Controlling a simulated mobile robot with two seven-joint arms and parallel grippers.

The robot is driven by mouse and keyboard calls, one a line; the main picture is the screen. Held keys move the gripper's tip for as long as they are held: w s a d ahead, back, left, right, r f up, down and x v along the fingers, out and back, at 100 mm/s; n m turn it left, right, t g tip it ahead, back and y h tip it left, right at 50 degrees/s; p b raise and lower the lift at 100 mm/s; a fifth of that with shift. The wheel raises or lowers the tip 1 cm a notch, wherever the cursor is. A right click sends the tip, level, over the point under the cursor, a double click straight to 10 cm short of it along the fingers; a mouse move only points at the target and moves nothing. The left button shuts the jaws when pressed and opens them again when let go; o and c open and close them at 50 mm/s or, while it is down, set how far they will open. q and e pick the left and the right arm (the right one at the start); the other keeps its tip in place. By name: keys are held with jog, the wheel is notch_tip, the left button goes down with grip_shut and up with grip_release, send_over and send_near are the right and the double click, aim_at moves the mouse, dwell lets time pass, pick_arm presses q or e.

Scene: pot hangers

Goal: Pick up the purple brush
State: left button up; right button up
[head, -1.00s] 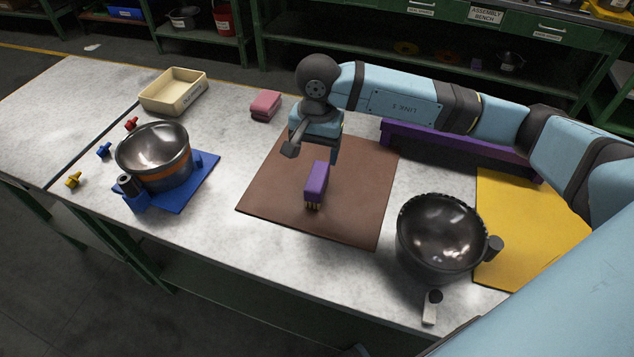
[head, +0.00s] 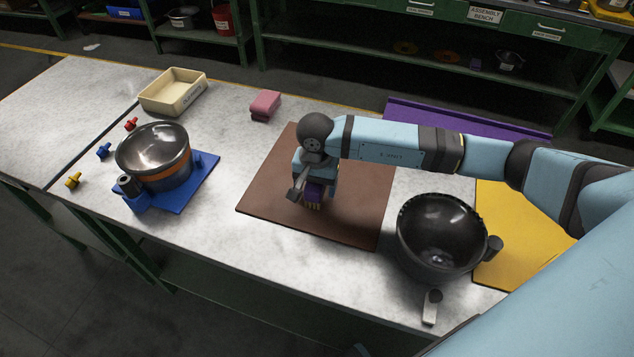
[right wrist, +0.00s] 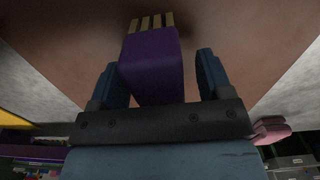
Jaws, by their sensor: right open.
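The purple brush (head: 314,190) lies on the brown mat (head: 270,198), mostly hidden behind my right gripper in the head view; its pale bristles show below. In the right wrist view the purple brush (right wrist: 151,62) sits between the two blue fingers, bristles pointing away. My right gripper (right wrist: 157,80) is open around it, with a visible gap to the right-hand finger; the left-hand finger is close to the brush. In the head view my right gripper (head: 318,192) is low over the mat. My left gripper is not in view.
A dark bowl (head: 442,237) with a handle stands right of the mat, near a yellow mat (head: 510,250). A metal bowl (head: 154,152) sits on a blue stand at left.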

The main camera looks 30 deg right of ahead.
jog(key=shift+f, duration=0.75)
jog(key=c, duration=1)
jog(key=shift+c, duration=0.2)
jog(key=shift+r, duration=0.15)
notch_tip(320, 180, up, 20)
jog(key=o, duration=0.4)
jog(key=c, duration=0.5)
jog(key=shift+d, duration=0.1)
